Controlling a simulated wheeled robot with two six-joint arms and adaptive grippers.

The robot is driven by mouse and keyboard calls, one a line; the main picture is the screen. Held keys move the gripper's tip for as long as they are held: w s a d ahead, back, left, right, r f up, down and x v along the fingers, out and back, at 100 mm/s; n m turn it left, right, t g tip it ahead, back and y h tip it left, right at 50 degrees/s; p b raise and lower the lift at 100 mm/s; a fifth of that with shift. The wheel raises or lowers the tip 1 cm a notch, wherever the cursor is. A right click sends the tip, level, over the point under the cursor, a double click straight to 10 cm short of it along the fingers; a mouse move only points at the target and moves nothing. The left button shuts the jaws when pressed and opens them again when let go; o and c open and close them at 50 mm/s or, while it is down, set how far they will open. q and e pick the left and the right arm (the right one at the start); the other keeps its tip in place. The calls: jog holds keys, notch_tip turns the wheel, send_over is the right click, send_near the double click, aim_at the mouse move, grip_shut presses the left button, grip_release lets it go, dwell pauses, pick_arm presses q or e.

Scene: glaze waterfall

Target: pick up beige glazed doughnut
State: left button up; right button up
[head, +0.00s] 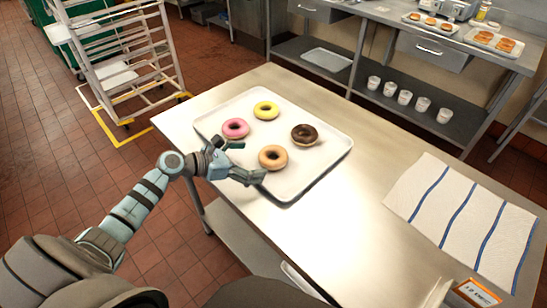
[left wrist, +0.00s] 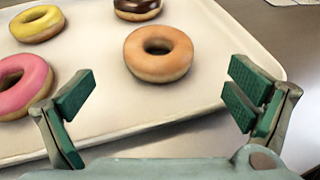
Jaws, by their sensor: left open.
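The beige glazed doughnut (head: 273,157) lies flat near the front edge of a white tray (head: 318,167). In the left wrist view the beige doughnut (left wrist: 158,54) sits ahead of the fingers, between their lines and a little apart from them. My left gripper (head: 250,164) reaches in from the left, low over the tray's front left part, beside the doughnut. In the left wrist view its green-padded fingers (left wrist: 160,104) are spread wide with nothing between them. My right gripper is not in view.
A pink doughnut (head: 236,128), a yellow doughnut (head: 266,110) and a chocolate doughnut (head: 304,135) share the tray. A striped towel (head: 460,217) lies at the right of the steel table (head: 352,211). A rack (head: 122,60) stands behind at left. The table between tray and towel is clear.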

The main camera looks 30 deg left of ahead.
aim_at(263, 158)
pick_arm(q)
jog(key=x, duration=0.6)
jog(key=shift+w+b, duration=0.3)
jog(key=shift+b, duration=0.05)
jog(key=shift+s, duration=0.1)
jog(key=shift+s, duration=0.2)
jog(key=c, duration=1.3)
